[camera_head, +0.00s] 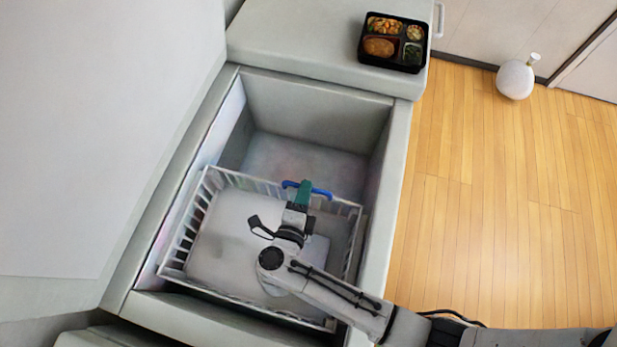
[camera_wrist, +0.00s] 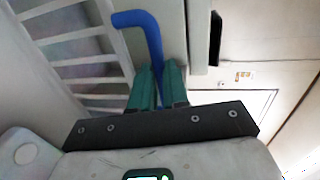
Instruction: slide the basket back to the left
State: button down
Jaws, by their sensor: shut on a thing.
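The white slatted basket (camera_head: 183,222) sits inside the open chest freezer, over the near part of its well. It lies slightly turned to the freezer walls. A blue handle (camera_head: 324,193) is at its far side; the handle also shows in the wrist view (camera_wrist: 148,32). My gripper (camera_head: 304,188) reaches over the basket to this far side. In the wrist view its green fingers (camera_wrist: 158,78) are shut on the blue handle. My arm hides part of the basket's floor and its right side.
The freezer's rim (camera_head: 398,160) surrounds the well, and its raised lid (camera_head: 100,130) stands at left. The far part of the well (camera_head: 300,155) is free of the basket. A filled bento tray (camera_head: 366,53) rests on the far top. A white vase (camera_head: 514,80) stands on the wooden floor.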

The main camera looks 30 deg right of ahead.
jog(key=shift+f+v, duration=0.25)
jog(key=shift+v, duration=0.75)
jog(key=shift+f+v, duration=0.2)
jog(key=shift+v, duration=0.75)
jog(key=shift+s+a, duration=0.1)
jog(key=shift+s, duration=0.1)
jog(key=c, duration=1.4)
grip_release()
jog(key=shift+a, duration=0.1)
jog(key=b+v, duration=0.2)
jog(key=v, duration=0.8)
jog(key=shift+s+a+b, duration=0.25)
jog(key=shift+b, duration=0.05)
jog(key=shift+d+r, duration=0.1)
jog(key=shift+r, duration=0.05)
